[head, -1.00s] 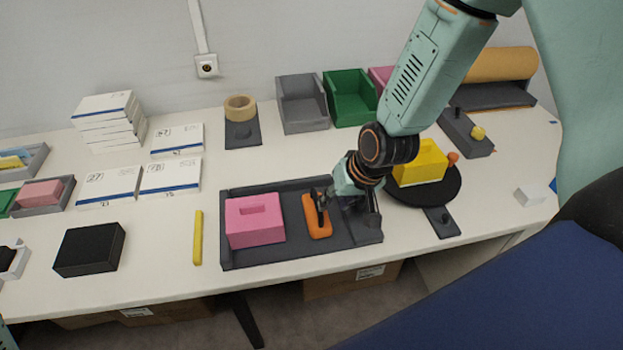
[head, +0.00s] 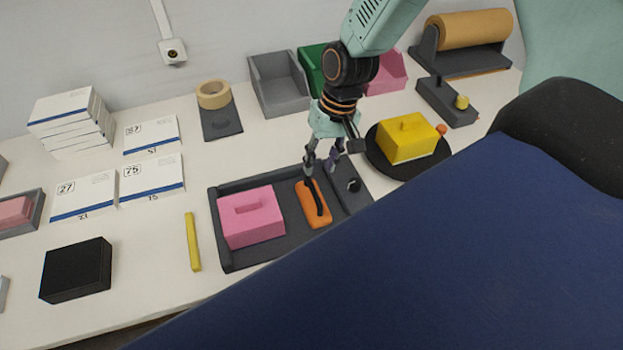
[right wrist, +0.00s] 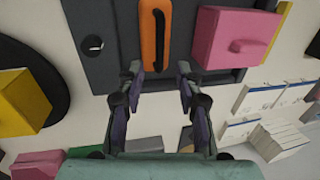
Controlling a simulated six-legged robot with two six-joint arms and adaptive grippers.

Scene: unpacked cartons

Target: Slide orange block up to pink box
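The orange block (head: 309,213), with a black bar handle on top, lies in the dark tray (head: 287,241). The pink box (head: 262,227), with a raised grip on its lid, stands left of it, with a narrow gap between them. In the right wrist view the orange block (right wrist: 148,40) and the pink box (right wrist: 215,40) are also apart. My right gripper (head: 321,170) is at the block's far end. In the wrist view my right gripper (right wrist: 160,73) has its fingers spread with nothing between the tips, the block lying just beyond. My left gripper is not in view.
A yellow bar (head: 193,242) and a black box (head: 76,269) lie left of the tray. A yellow box (head: 407,142) stands on a black disc at right. Grey (head: 279,88) and green bins are behind. My blue body hides the lower right.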

